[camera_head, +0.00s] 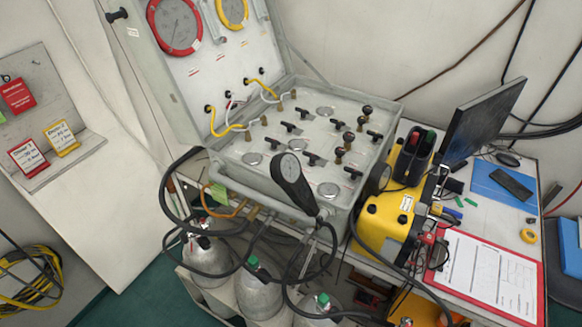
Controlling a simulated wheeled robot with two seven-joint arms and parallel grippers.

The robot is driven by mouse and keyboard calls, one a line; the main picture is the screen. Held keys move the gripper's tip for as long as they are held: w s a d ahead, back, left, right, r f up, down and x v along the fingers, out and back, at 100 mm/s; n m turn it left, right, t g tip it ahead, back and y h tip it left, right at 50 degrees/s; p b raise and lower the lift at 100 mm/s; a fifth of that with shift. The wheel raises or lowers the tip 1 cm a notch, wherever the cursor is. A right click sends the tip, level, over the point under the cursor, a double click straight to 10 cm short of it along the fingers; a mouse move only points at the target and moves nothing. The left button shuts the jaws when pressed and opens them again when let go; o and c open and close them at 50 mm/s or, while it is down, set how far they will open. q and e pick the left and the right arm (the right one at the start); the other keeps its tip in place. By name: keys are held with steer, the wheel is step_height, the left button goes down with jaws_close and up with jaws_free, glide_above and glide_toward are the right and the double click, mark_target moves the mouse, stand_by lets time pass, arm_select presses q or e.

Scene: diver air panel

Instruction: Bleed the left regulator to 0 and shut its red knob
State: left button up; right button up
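The diver air panel (236,165) is a grey open case in the middle, its top face carrying several black T-handles and round dark knobs (367,110). Several small round dials (252,159) sit among them. In the raised lid are a large red-rimmed gauge (175,25) and a yellow-rimmed gauge (232,10). A black gauge (293,180) stands up at the panel's front edge. I cannot make out a red knob or tell which control is the left regulator; the dial readings are too small. Neither of my grippers is in view.
Grey cylinders with green tops (262,290) and black hoses stand below the panel. At right are a yellow case (385,222), a dark monitor (485,120) and a red clipboard (541,280). Red and yellow tags (62,138) lie at left.

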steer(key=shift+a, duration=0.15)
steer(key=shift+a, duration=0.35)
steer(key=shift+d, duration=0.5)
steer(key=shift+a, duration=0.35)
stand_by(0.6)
